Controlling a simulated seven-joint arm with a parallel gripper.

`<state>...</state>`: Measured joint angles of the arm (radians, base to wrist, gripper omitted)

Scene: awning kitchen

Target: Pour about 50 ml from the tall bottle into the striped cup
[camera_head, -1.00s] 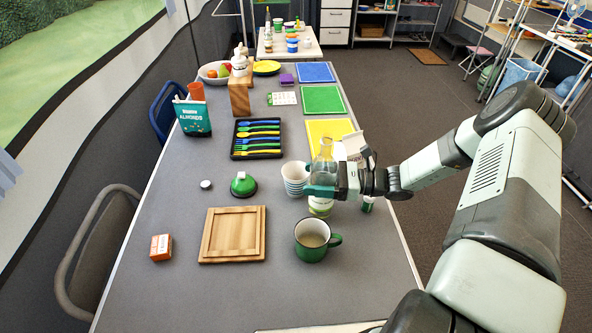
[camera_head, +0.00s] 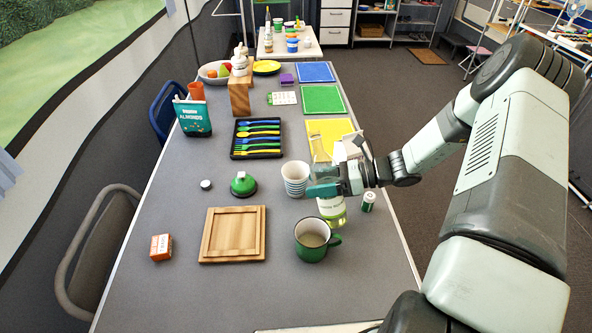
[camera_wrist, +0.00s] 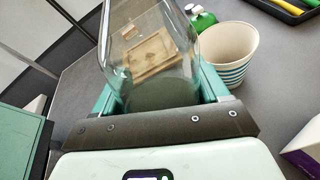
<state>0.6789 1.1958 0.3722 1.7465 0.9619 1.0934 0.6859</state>
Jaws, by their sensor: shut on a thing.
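The tall bottle (camera_head: 331,209) is clear glass with a pale label and yellow-green liquid low inside. My gripper (camera_head: 324,188) is shut around its middle. The bottle leans slightly, its neck toward the upper left over the yellow mat's edge. I cannot tell how far its base is above the table. The striped cup (camera_head: 295,180), white with blue stripes, stands upright just left of the gripper. In the wrist view the bottle's glass (camera_wrist: 150,50) fills the jaws, and the cup (camera_wrist: 231,60) stands to its right. No stream shows between them.
A green mug (camera_head: 311,240) stands in front of the bottle. A small green-and-white cylinder (camera_head: 368,201) is right of it. A white carton (camera_head: 347,150) is partly hidden behind my gripper. A green-topped item (camera_head: 243,184) and a wooden board (camera_head: 233,251) lie left.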

